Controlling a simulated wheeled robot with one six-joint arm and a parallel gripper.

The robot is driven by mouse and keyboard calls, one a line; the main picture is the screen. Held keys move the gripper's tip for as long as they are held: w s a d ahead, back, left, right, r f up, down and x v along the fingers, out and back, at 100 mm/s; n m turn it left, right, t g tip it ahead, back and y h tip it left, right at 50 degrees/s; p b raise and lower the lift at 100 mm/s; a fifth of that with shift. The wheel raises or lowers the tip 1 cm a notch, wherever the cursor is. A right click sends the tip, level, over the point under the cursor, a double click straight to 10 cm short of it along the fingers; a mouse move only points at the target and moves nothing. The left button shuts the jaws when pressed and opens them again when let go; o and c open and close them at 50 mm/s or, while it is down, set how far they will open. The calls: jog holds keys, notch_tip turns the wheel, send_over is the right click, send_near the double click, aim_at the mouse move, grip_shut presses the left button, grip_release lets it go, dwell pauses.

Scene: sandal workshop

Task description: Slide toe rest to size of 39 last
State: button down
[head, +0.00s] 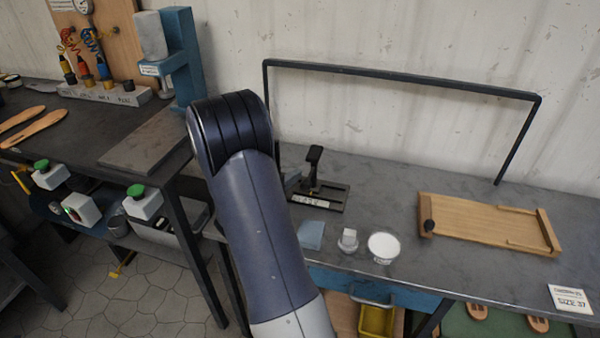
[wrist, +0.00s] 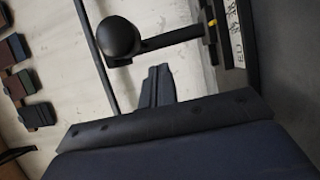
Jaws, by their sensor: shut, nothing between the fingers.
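The sizing jig (head: 332,200) is a dark flat base with a pale scale label, on the grey bench right of my arm. Its black toe rest (head: 314,158) stands upright with a knob on top. In the wrist view the round knob (wrist: 118,38) and its arm reach toward the scale strip (wrist: 237,35), marked EU. A small yellow pointer (wrist: 212,22) sits by the strip; the size it marks is unreadable. My gripper (wrist: 159,70) is shut and empty, below the knob in the wrist view and apart from it in the picture. My arm hides most of it in the head view.
A wooden tray (head: 480,233) and a SIZE 37 card (head: 570,299) lie to the right. A white bowl (head: 384,246), a small clear jar (head: 348,240) and a blue pad (head: 311,235) sit in front of the jig. A black frame (head: 400,76) spans the bench's back.

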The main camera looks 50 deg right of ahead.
jog(key=shift+w+d, duration=0.1)
jog(key=shift+d, duration=1.4)
jog(key=shift+s+d+r+p, duration=0.1)
jog(key=shift+s+r+p, duration=0.05)
jog(key=shift+s+p, duration=0.25)
jog(key=shift+s+d, duration=0.1)
jog(key=shift+s, duration=0.05)
